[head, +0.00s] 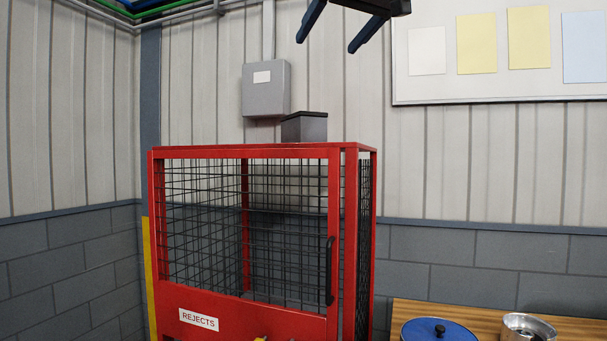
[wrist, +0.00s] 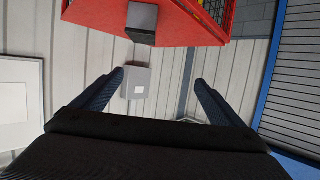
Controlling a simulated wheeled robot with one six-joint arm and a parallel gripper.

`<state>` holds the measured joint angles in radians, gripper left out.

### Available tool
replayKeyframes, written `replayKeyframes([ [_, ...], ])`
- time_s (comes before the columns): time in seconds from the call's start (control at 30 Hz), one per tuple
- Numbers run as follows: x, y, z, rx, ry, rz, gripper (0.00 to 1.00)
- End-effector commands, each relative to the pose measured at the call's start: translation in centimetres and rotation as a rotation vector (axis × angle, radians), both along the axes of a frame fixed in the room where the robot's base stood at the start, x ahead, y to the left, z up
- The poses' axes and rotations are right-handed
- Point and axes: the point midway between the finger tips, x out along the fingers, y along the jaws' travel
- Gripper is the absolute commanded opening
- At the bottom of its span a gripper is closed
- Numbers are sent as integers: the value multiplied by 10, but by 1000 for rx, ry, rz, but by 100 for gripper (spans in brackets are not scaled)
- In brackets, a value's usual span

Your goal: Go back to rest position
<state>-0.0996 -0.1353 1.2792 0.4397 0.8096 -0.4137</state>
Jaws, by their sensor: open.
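My gripper (head: 341,32) is at the top of the head view, high above the red cage. Its two dark blue fingers are apart with nothing between them. In the wrist view my gripper (wrist: 160,84) also shows open and empty, with a grey wall box seen beyond the fingers. The rest of my arm is outside the head view.
A red mesh cage (head: 246,153) labelled REJECTS stands against the wall, with a grey dark-topped box (head: 304,129) on it. A grey wall box (head: 266,90) hangs behind. At lower right, a wooden table (head: 405,306) holds a blue lidded pot (head: 420,333) and a metal container (head: 527,322).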

Motion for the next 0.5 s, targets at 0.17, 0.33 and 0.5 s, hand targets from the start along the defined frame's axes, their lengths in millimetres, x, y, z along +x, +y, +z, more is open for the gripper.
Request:
replayKeyframes([
  [0.17,13,-3,-32,-2,48,-18,92],
  [0.33,26,-11,-71,-8,102,-48,92],
  [0.5,39,-22,-125,-17,175,-87,92],
])
